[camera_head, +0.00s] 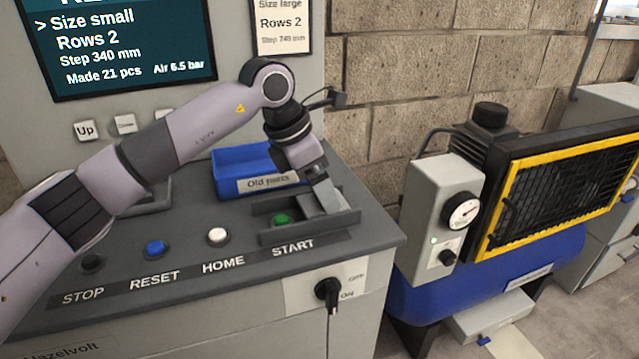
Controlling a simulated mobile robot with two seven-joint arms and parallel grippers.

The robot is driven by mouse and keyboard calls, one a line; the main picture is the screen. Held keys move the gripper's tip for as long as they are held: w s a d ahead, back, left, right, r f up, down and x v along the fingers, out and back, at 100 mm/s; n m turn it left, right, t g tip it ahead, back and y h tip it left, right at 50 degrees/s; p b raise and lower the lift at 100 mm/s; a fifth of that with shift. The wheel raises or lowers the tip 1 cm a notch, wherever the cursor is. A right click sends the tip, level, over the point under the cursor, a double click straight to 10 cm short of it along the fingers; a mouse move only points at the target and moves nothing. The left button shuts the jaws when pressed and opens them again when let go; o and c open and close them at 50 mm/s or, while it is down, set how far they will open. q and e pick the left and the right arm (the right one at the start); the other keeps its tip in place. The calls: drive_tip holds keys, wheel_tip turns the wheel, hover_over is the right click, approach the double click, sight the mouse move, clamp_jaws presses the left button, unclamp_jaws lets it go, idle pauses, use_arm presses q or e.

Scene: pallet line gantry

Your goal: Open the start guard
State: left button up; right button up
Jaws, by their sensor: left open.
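The green START button (281,218) sits at the right end of the console's button row, above the START label (293,247). A low dark grey guard frame (262,210) stands around it. The green button shows from above. My left gripper (328,203) points down at the right part of this guard, just right of the button. It is open, and its fingertips overlap the guard in the picture. I cannot tell whether they touch it, and the gripper hides part of the guard. My right gripper is not in view.
White HOME (218,236), blue RESET (155,248) and dark STOP (93,263) buttons lie to the left. A blue bin (232,178) labelled "Old parts" stands behind the guard. A dark rotary switch (327,290) is on the console's front. A blue compressor tank (540,265) stands at right.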

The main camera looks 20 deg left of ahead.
sight(304, 206)
use_arm(q)
drive_tip(key=v, duration=0.7)
drive_tip(key=shift+s+f, duration=0.1)
